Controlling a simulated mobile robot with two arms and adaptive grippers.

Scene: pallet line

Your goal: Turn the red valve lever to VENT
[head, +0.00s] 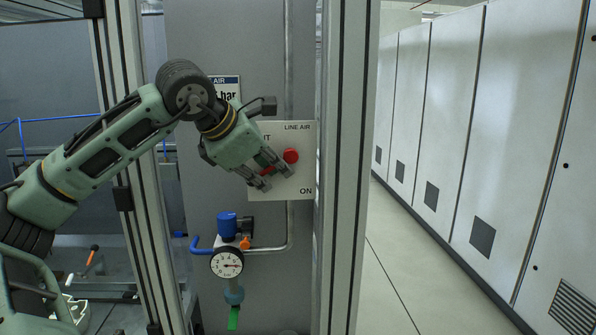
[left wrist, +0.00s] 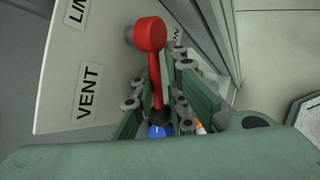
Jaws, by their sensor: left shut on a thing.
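The red valve lever (head: 291,156) sits on a pale plate (head: 303,180) marked LINE AIR, with ON at lower right. The VENT label is mostly hidden behind my left gripper (head: 276,178) in the head view. In the left wrist view, the VENT label (left wrist: 84,92) shows at left and ON is partly hidden behind the lever. The lever's red arm (left wrist: 155,80) runs from its round red hub to a dark ball end between my left fingers. My left gripper is shut on the lever, which points down-left from the hub in the head view. My right gripper is out of view.
Below the plate are a pressure gauge (head: 227,263) and a blue-topped fitting (head: 227,226) on a pipe. A metal frame post (head: 345,200) stands just right of the plate. Grey cabinets (head: 450,110) line the right side, with clear floor before them.

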